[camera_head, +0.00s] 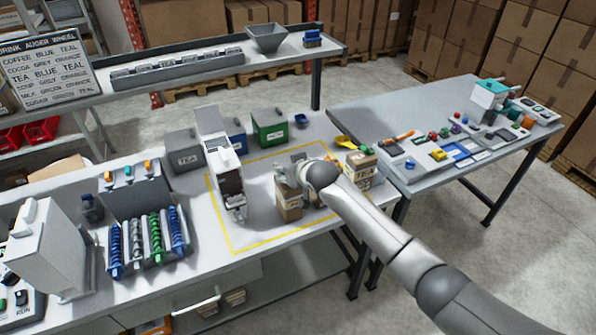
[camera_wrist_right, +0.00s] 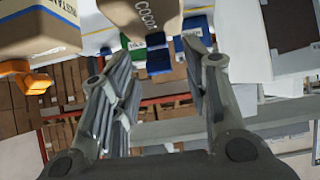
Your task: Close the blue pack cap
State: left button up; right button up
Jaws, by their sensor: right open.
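The cardboard pack (camera_head: 289,203) stands inside the yellow outline on the table, just in front of my right gripper (camera_head: 298,178). The wrist view is upside down; there a cocoa pack (camera_wrist_right: 142,15) shows beyond the fingers. A blue piece (camera_wrist_right: 158,62), apparently its cap, sticks out past the pack's top and looks raised. In the head view my gripper hides that cap. My right gripper (camera_wrist_right: 160,95) is open, its two fingers apart with nothing between them. The blue piece appears beyond the fingertips, not touching. My left gripper is not in view.
A tea pack (camera_head: 361,168) stands to the right; a pack with an orange cap (camera_wrist_right: 28,78) shows in the wrist view. A white dispenser (camera_head: 226,172) stands close on the left. Blue (camera_head: 236,139) and green (camera_head: 271,130) bins stand behind. The outlined area's front is clear.

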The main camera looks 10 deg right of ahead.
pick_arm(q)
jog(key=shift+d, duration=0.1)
pick_arm(e)
jog(key=v, duration=1.1)
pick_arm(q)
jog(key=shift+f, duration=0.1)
pick_arm(e)
jog(key=shift+f, duration=0.2)
